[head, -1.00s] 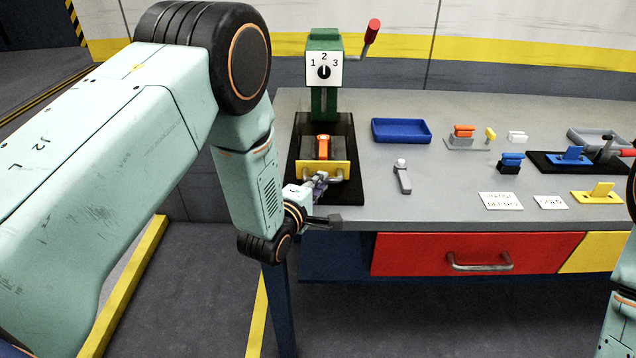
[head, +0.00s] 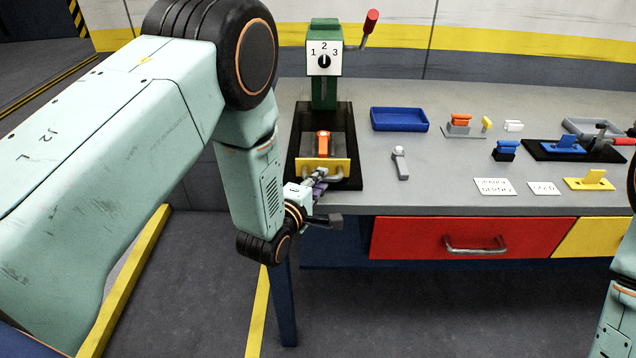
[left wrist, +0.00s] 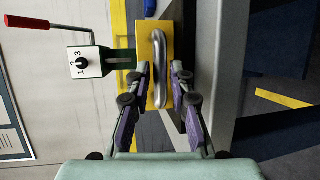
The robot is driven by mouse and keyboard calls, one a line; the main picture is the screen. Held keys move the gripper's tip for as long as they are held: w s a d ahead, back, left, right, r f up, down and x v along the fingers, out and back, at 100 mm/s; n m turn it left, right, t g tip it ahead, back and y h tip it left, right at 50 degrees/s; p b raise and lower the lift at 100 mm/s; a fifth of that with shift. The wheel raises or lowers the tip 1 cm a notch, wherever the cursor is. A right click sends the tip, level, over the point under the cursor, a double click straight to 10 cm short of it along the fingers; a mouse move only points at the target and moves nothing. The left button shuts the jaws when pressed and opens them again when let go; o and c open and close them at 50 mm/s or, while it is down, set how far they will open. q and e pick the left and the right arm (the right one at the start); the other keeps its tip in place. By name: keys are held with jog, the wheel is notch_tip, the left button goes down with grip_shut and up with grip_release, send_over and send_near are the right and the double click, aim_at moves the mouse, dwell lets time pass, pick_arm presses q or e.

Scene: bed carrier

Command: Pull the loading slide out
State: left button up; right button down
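The loading slide has a yellow front plate (head: 310,165) with a grey bar handle (head: 338,174) and an orange piece (head: 322,143) behind the plate. It sits in a black base (head: 345,125) at the table's left end, below a green post with a numbered dial (head: 324,59). My left gripper (head: 318,180) is at the handle. In the left wrist view its two fingers (left wrist: 160,80) lie on either side of the metal handle (left wrist: 160,50), close against it, before the yellow plate (left wrist: 146,45). The right gripper is not clearly visible; part of my right arm shows at the right edge.
A red-tipped lever (head: 369,28) rises beside the dial. On the table are a blue tray (head: 400,120), a grey switch-like piece (head: 400,162), white labels and several coloured blocks. A red drawer (head: 420,239) is under the front edge. Floor in front is clear.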

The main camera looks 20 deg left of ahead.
pick_arm(q)
jog(key=v, duration=1.2)
dwell(0.3)
